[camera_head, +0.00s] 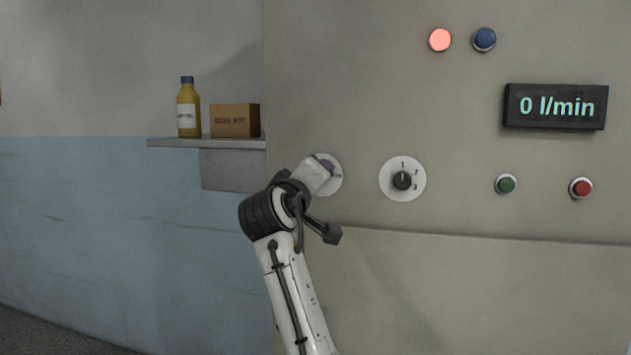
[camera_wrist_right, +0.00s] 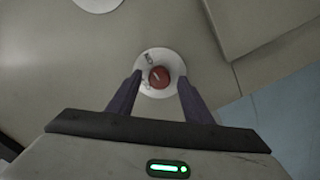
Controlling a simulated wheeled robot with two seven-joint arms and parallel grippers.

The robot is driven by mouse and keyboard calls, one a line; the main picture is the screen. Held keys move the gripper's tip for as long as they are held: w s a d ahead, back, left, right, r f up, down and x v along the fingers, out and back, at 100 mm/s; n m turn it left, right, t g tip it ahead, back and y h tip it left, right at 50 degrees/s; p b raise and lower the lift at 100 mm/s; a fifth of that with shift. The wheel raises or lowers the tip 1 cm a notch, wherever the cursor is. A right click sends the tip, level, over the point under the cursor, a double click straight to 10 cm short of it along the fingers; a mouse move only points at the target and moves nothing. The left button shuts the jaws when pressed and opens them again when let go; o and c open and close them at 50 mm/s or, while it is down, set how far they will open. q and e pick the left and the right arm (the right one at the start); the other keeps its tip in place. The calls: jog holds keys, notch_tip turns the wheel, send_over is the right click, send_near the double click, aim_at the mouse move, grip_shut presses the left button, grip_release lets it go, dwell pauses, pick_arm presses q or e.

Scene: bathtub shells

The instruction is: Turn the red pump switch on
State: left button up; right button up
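The red pump switch (camera_wrist_right: 159,77) is a round red knob with a pale line on top, in the middle of a white disc (camera_wrist_right: 172,59) with small lettering at its left. In the head view the disc (camera_head: 334,186) shows beside the gripper, which hides the knob. My right gripper (camera_head: 327,165) reaches up to the disc. In the right wrist view its two dark fingers (camera_wrist_right: 159,80) are apart, one on each side of the knob, with gaps visible. I cannot tell how deep the fingertips reach. My left gripper is not in view.
A black selector knob (camera_head: 402,180) is to the right. A green button (camera_head: 506,184), red button (camera_head: 581,188), lit red lamp (camera_head: 440,40) and blue lamp (camera_head: 484,39) share the panel. The display (camera_head: 556,107) reads 0 l/min. A shelf (camera_head: 205,143) holds a bottle (camera_head: 188,108) and box (camera_head: 233,121).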

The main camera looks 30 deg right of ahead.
jog(key=shift+a, duration=0.1)
jog(key=v, duration=1)
jog(key=shift+b, duration=0.35)
